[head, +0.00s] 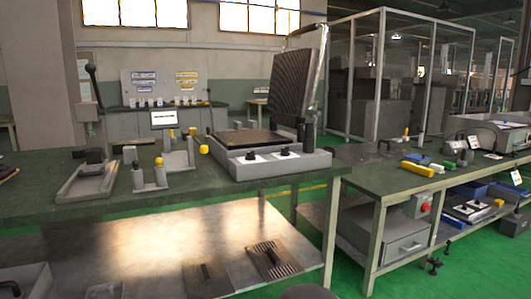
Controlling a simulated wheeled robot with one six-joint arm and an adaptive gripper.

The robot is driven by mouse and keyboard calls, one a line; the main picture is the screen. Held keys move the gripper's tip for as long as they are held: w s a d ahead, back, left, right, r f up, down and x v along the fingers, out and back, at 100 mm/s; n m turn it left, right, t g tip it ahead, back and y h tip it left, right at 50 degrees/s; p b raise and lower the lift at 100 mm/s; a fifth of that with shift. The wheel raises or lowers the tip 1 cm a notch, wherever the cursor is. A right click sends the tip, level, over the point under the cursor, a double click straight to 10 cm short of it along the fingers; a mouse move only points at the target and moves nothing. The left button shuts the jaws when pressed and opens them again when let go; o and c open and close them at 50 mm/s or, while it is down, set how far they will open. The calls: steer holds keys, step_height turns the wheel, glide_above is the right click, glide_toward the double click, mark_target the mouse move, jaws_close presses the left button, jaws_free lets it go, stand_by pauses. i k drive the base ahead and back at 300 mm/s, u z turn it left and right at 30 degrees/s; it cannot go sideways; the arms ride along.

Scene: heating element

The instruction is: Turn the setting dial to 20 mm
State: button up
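A grey press-like device (308,164) stands on the green-topped bench, with its ribbed upper plate (297,88) swung up and open. Two small black knobs, a left one (249,156) and a right one (284,151), sit on white plates on its front face. Their markings are too small to read, so I cannot tell which thing is the setting dial or where it is set. My gripper is not in view.
Left on the bench are a lever fixture (90,183), a small white display (164,118) and posts with yellow knobs (160,161). A second bench (376,168) stands at the right with yellow blocks (417,168).

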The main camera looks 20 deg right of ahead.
mark_target(284, 152)
steer(key=k, duration=0.65)
steer(key=z, duration=0.55)
steer(key=i, duration=1.35)
steer(key=u, duration=0.5)
